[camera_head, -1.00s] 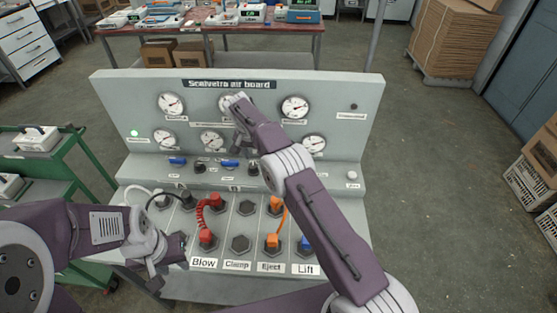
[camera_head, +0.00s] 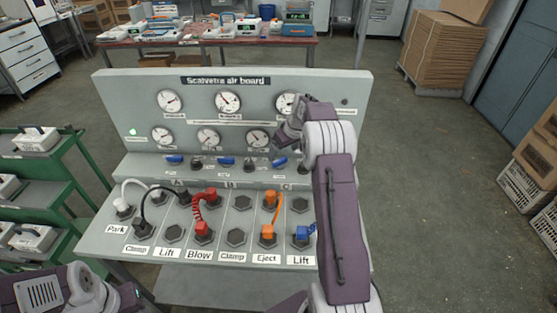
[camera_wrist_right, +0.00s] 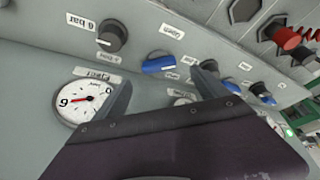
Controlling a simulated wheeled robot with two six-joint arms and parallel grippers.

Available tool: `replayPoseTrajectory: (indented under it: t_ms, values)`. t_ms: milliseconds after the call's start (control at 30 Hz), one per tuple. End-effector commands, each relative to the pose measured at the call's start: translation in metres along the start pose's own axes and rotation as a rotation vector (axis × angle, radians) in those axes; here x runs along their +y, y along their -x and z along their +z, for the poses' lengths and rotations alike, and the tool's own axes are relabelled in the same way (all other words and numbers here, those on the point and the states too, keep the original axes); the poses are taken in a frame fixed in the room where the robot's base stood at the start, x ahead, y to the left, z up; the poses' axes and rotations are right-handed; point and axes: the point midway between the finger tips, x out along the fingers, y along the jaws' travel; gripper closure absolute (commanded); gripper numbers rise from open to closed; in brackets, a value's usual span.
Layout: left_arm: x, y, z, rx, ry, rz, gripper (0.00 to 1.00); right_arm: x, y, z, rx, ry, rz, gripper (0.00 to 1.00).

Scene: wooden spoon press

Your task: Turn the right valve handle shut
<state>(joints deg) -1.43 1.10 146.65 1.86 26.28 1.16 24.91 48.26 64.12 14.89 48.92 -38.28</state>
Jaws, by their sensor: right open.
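The right valve handle (camera_head: 279,160) is a small blue lever on the lower ledge of the grey air board (camera_head: 350,110). It lies roughly sideways. In the right wrist view the blue handle (camera_wrist_right: 165,63) shows just beyond and between my fingertips, apart from them. My right gripper (camera_head: 284,141) is above and slightly behind the handle in the head view, in front of the gauges. It is open and empty in the wrist view (camera_wrist_right: 166,80). My left gripper (camera_head: 130,298) is low at the left, partly cut off; its jaw opening is unclear.
Two other blue handles, left (camera_head: 174,160) and middle (camera_head: 226,161), sit along the same ledge with dark knobs between. A dark knob (camera_wrist_right: 112,37) marked 6 bar stands beside the right handle. Hoses, including a red one (camera_head: 199,205), cover the front panel. A gauge (camera_wrist_right: 85,100) is close to my fingers.

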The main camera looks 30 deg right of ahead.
Motion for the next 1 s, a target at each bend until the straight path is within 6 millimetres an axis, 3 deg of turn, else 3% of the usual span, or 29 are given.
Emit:
replayPoseTrajectory:
  t_ms: [100, 300, 633, 867, 1000]
  values:
    - [0.0, 0.002, 0.0, 0.0, 0.0, 0.0, 0.64, -0.001, -0.027, 0.0, -0.003, 0.0, -0.002, 0.16]
    - [0.0, 0.004, 0.0, 0.0, 0.0, 0.0, 0.64, 0.0, -0.057, 0.0, -0.001, 0.0, 0.0, 0.16]
    - [0.0, 0.004, 0.0, 0.0, 0.0, 0.0, 0.64, 0.0, -0.063, 0.0, 0.0, 0.001, 0.001, 0.16]
    - [0.0, 0.004, 0.0, 0.0, 0.0, 0.0, 0.64, 0.0, -0.063, 0.0, 0.0, 0.001, 0.001, 0.79]
    - [0.0, 0.005, 0.0, 0.0, 0.0, 0.0, 0.64, 0.0, -0.063, 0.0, 0.0, -0.004, 0.003, 0.79]
